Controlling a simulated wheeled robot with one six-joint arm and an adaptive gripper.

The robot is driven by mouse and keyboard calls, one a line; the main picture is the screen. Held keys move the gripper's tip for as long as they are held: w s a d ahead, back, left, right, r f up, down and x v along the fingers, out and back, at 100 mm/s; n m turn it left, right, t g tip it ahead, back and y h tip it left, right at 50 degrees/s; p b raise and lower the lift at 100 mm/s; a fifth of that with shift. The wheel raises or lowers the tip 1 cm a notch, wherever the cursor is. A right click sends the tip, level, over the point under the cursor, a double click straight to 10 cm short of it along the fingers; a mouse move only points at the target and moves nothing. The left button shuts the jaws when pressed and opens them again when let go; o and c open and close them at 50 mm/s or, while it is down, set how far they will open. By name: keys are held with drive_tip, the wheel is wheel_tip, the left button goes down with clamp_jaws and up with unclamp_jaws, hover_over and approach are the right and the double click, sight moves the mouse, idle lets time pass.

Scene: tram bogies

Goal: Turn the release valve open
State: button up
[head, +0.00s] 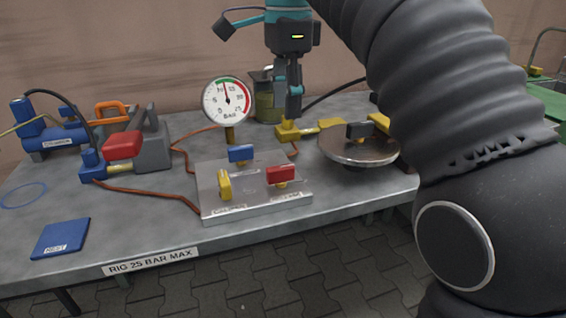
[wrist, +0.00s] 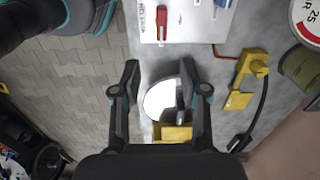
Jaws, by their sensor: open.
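A metal valve block (head: 206,203) stands on the bench with three handles: yellow (head: 224,185), blue (head: 241,154) and red (head: 281,174). Its small labels are too blurred to read, so I cannot tell which handle is the release valve. The red handle (wrist: 162,22) also shows at the top of the wrist view. My gripper (head: 291,108) points down, open and empty, behind and to the right of the block, apart from the handles. In the wrist view its fingers (wrist: 160,82) spread above a shiny round disc (wrist: 158,100).
A pressure gauge (head: 227,101) rises behind the block. The shiny disc with a dark knob (head: 358,148) and yellow fittings (head: 291,131) stand to the right. A blue pump (head: 58,138) and a red-handled grey unit (head: 150,150) are left.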

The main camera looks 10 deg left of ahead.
sight(280, 167)
drive_tip(key=shift+m, duration=0.3)
drive_tip(key=f+b, duration=0.1)
drive_tip(key=f, duration=0.3)
drive_tip(key=f+b, duration=0.2)
drive_tip(key=f, duration=0.3)
drive_tip(key=a+f+b, duration=0.1)
drive_tip(key=f+b, duration=0.1)
drive_tip(key=f, duration=0.2)
drive_tip(key=shift+f, duration=0.2)
clamp_jaws()
